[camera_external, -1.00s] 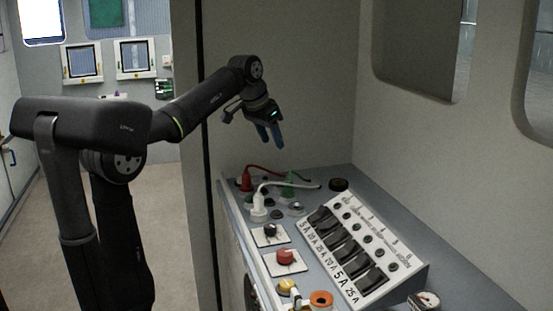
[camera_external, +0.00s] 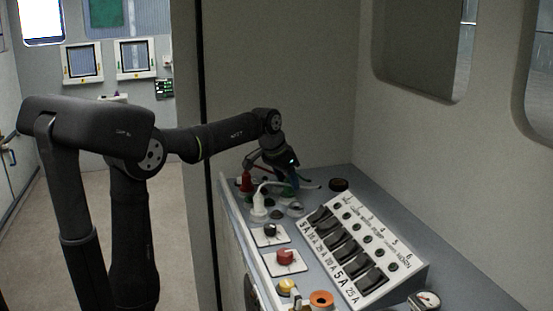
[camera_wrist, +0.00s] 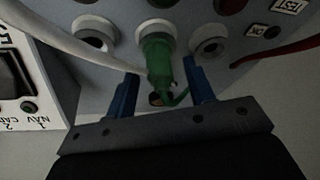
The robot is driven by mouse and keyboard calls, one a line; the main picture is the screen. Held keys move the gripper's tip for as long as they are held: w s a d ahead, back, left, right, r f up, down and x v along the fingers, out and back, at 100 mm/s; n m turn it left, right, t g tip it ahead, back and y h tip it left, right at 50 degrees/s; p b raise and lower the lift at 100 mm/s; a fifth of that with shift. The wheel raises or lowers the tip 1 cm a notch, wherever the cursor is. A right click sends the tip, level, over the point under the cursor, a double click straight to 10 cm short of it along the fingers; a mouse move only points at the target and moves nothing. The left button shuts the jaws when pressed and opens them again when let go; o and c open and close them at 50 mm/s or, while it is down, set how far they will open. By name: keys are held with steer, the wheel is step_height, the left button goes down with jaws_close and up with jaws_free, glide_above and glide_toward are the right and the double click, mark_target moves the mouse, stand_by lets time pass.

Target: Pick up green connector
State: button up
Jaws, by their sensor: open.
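The green connector (camera_wrist: 157,58) stands on the console panel and shows between my gripper's two blue fingers in the wrist view. A thin green cable comes from it. My gripper (camera_wrist: 160,88) is open, with one finger on each side of the connector; I cannot tell that either finger touches it. In the external view my gripper (camera_external: 283,185) is low over the far end of the console, and it mostly hides the green connector there.
A red connector (camera_external: 246,181) and a white connector (camera_external: 259,208) with cables stand close to my gripper. Empty round sockets (camera_wrist: 209,45) flank the green connector. A switch box (camera_external: 350,245) with several black switches sits to the right. Red (camera_external: 285,257) and yellow knobs are nearer.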

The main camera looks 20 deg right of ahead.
steer(key=shift+w+d+f, duration=0.1)
steer(key=shift+d+f, duration=0.15)
steer(key=shift+f, duration=0.4)
jaws_close()
steer(key=shift+r, duration=0.1)
steer(key=shift+r, duration=0.6)
step_height(320, 180, up, 3)
steer(key=s+d+r, duration=0.1)
steer(key=s+r, duration=0.5)
steer(key=s, duration=0.5)
steer(key=shift+s+r, duration=0.3)
steer(key=shift+r, duration=0.05)
